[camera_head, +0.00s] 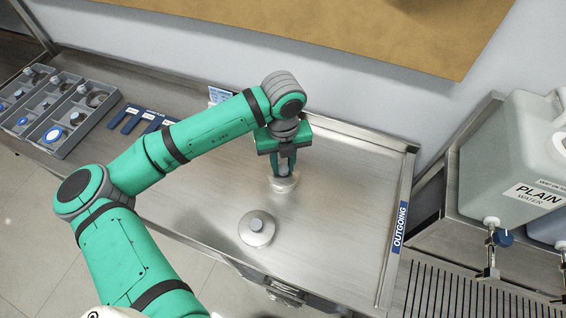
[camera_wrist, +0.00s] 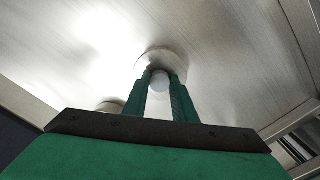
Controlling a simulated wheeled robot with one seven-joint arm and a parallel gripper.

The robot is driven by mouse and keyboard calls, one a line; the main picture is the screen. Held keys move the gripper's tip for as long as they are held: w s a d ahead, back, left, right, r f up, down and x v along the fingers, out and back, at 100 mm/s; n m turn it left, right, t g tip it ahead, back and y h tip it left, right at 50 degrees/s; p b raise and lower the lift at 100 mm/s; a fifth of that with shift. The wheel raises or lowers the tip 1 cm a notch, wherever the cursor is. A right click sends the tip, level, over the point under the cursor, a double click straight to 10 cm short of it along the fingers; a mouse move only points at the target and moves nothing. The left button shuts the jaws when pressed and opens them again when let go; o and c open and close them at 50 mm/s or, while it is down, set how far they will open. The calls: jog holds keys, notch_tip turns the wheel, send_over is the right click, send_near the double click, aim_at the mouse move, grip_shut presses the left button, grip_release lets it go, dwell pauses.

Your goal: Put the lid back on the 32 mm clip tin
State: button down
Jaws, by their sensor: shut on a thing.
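My gripper (camera_head: 284,168) points down over the steel bench and is shut on the pale knob (camera_wrist: 159,80) of a small round metal piece (camera_head: 284,184). In the wrist view, the knob is between the two green fingers and the round piece (camera_wrist: 163,60) spreads beyond them. A second round metal piece (camera_head: 258,236) with a grey knob stands on the bench, nearer the front and a little left; its edge shows in the wrist view (camera_wrist: 110,105). I cannot tell which piece is the 32 mm clip tin or its lid, or whether the held piece touches the bench.
The steel bench (camera_head: 340,215) is clear on the right up to a raised edge with a blue OUTGOING label (camera_head: 399,226). Grey trays (camera_head: 65,125) with round parts and blue labels (camera_head: 140,118) are at the left. A PLAIN WATER container (camera_head: 515,160) stands at the right.

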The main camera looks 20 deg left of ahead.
dwell(0.4)
jog(key=c, duration=0.9)
grip_release()
jog(key=shift+r, duration=0.1)
jog(key=shift+r, duration=3.4)
jog(key=shift+c, duration=0.6)
grip_shut()
